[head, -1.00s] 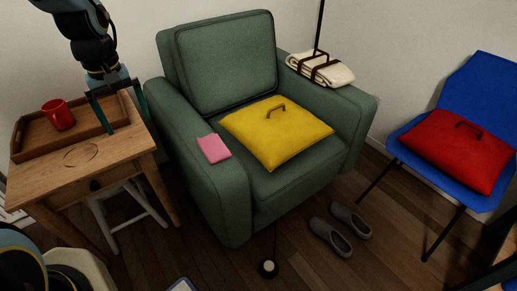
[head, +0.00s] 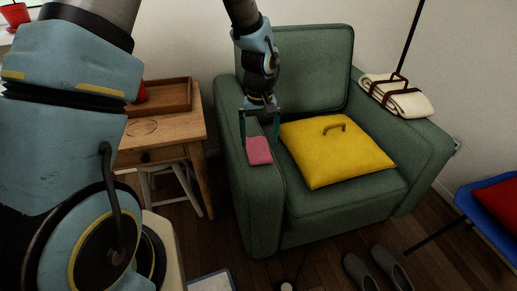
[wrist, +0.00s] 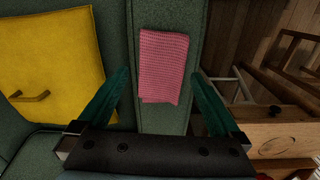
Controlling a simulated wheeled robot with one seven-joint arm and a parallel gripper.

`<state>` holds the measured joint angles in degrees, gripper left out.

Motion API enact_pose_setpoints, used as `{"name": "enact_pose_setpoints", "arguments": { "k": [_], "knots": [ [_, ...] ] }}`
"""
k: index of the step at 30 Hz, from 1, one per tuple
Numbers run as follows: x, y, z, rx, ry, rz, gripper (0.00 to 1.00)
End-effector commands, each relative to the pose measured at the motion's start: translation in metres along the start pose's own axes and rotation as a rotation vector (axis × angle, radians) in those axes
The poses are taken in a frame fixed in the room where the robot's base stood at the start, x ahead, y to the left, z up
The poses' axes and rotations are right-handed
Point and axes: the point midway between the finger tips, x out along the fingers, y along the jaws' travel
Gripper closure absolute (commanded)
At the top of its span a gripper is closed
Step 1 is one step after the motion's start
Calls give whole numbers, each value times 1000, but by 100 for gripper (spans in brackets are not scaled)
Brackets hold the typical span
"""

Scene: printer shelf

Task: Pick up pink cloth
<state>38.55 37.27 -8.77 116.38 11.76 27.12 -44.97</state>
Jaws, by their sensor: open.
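The pink cloth (head: 258,151) lies flat on the left armrest of the green armchair (head: 246,205). In the wrist view the cloth (wrist: 163,66) is a ribbed rectangle resting along the armrest. My gripper (head: 260,140) is open and empty above the armrest, at the back end of the cloth. In the wrist view its two green fingers (wrist: 158,82) point toward the cloth, one on each side of it in the picture, with a gap to each. I cannot tell the exact height of the fingers above the cloth.
A yellow cushion (head: 335,150) with a handle lies on the seat beside the armrest. A wooden side table (head: 185,128) with a tray (head: 175,97) stands left of the armchair. A folded cream blanket (head: 398,95) lies on the right armrest. Grey slippers (head: 377,270) are on the floor.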

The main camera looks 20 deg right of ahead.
Motion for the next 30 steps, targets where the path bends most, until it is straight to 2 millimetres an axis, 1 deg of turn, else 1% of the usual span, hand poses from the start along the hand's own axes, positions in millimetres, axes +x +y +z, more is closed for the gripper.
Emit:
{"name": "enact_pose_setpoints", "arguments": {
  "k": [1,3,7,10,17,30],
  "knots": [
    [10,-1,1,-1,-5,-2,0],
    [21,-2,1,0,-5,-2,0],
    [36,-2,0,-1,-3,-1,0],
    [42,-2,0,0,-1,0,0],
    [42,-2,0,0,-1,0,1],
    [42,-2,0,-1,-1,0,51]
  ]
}}
